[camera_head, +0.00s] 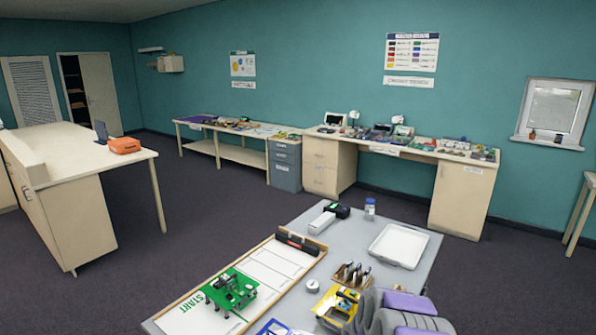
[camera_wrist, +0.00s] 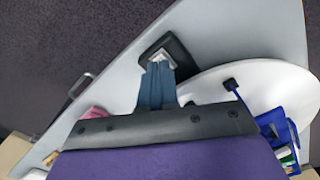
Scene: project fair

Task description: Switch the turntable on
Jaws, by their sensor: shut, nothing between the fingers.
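In the wrist view, a large white disc (camera_wrist: 262,90), which looks like the turntable, lies at the right on a pale table top (camera_wrist: 120,90). It is partly hidden behind the dark bar and purple body of my arm. My gripper (camera_wrist: 159,60) is shut and empty, its blue-grey fingers pointing up the picture. A small black block (camera_wrist: 183,56) sits around the fingertips, left of the disc, with a pale piece at its middle. Whether it is a switch, and whether the fingertips touch it, I cannot tell.
In the head view, a grey table (camera_head: 345,262) carries a white tray (camera_head: 399,244), a START board with a green circuit board (camera_head: 230,290), a tool rack (camera_head: 352,274) and a yellow box (camera_head: 338,303).

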